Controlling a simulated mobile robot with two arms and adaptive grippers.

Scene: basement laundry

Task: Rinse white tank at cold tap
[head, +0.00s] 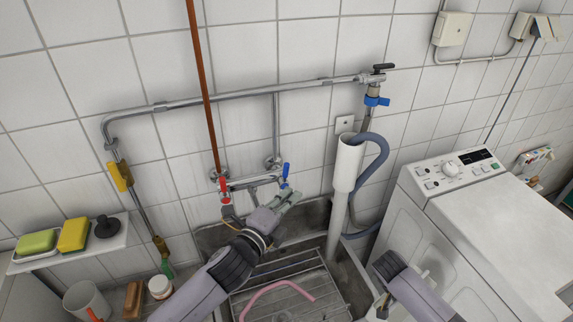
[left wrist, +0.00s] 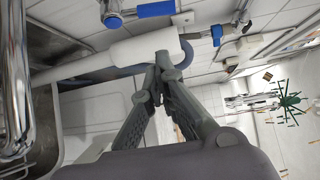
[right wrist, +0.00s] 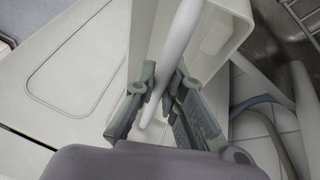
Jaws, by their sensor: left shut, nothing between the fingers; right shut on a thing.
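My left gripper (head: 290,198) is shut and empty in front of the wall tap (head: 258,181), just below and beside its blue handle (head: 285,171). In the left wrist view its fingertips (left wrist: 167,68) meet in front of a white pipe, and the blue handle (left wrist: 154,10) shows at the top edge. The tap's red handle (head: 225,188) is to the left. In the right wrist view my right gripper (right wrist: 162,85) is shut on a thin white bar that appears to belong to the white tank (right wrist: 226,45), whose wall shows behind. In the head view the tank is mostly hidden.
A stone sink (head: 350,270) holds a wire rack with a pink hose piece (head: 270,292). A white standpipe (head: 347,165) with a grey hose rises at its back right, beside the washing machine (head: 500,225). A shelf (head: 105,242) with sponges is at left.

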